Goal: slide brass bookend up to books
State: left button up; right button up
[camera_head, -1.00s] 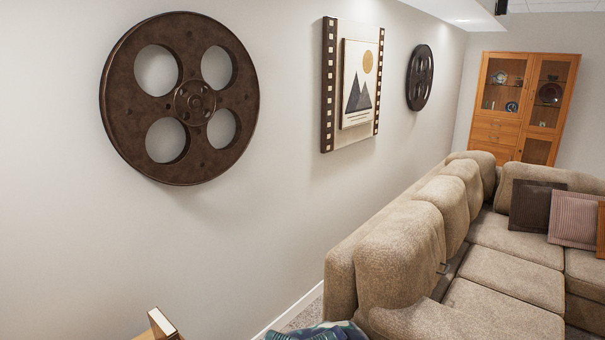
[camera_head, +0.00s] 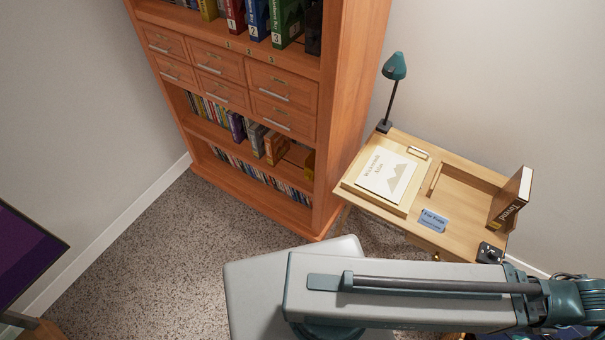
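In the head view, a small yellow-gold piece (camera_head: 310,166) stands at the right end of a lower bookcase shelf, against the side panel. It looks like the brass bookend, but it is small and partly hidden. Several upright books (camera_head: 257,139) stand to its left on that shelf, the nearest an orange one (camera_head: 275,148). A gap shows between the orange book and the gold piece. Neither of my grippers is in view. A grey link of my arm crosses the bottom right of the picture.
The tall wooden bookcase (camera_head: 346,95) has drawers (camera_head: 222,62) and binders (camera_head: 257,18) above. Right of it stands a small desk (camera_head: 470,215) with a teal lamp (camera_head: 394,68), an atlas (camera_head: 386,174) and an upright Travel book (camera_head: 510,199). Carpet (camera_head: 150,240) before the bookcase is clear.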

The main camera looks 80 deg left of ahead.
aim_at(309, 161)
jog(key=u, duration=2.55)
